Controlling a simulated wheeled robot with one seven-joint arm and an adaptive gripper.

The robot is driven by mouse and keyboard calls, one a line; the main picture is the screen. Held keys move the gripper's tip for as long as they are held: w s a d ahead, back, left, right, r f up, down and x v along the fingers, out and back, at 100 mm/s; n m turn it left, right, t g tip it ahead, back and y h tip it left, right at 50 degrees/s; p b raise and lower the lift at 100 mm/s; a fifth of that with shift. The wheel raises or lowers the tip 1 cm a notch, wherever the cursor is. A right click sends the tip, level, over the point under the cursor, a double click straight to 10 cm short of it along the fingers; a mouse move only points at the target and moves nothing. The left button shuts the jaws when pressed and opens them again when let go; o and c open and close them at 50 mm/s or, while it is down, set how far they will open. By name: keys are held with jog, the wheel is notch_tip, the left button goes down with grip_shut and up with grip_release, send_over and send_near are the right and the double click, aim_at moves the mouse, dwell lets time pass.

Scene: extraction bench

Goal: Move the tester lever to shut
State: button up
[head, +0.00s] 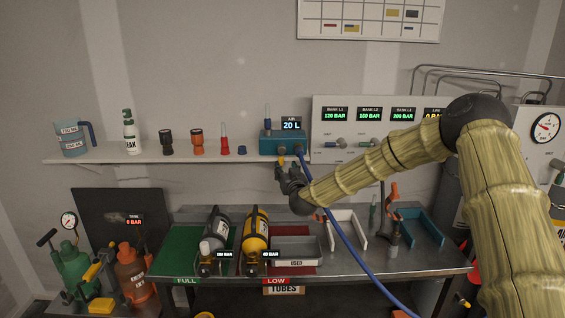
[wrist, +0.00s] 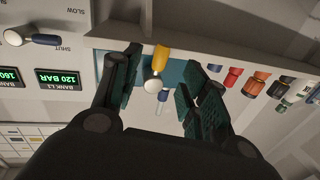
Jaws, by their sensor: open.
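The tester is a teal box (head: 270,143) on the wall shelf, with an "AIR 20 L" display (head: 291,125) on top. Its yellow lever (head: 282,156) is on the front, just above my gripper (head: 287,170). In the wrist view, the yellow lever (wrist: 160,55), with a pale rounded end, lies between the spread fingers of my gripper (wrist: 158,78). The fingers are open, and I see gaps on both sides of the lever. The teal body (wrist: 177,72) shows behind it. I cannot read which position the lever is in.
A blue hose (head: 345,240) runs down from the tester past my gripper. A bank panel (head: 328,144) with levers stands to the right. Couplings and a white bottle (head: 130,135) stand left on the shelf. Below, a bench holds grey and yellow cylinders (head: 256,235).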

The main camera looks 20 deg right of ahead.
aim_at(282, 163)
jog(key=shift+w+d+p, duration=0.2)
jog(key=shift+w+p, duration=0.7)
jog(key=shift+w, duration=2.2)
jog(key=shift+c, duration=0.2)
grip_shut()
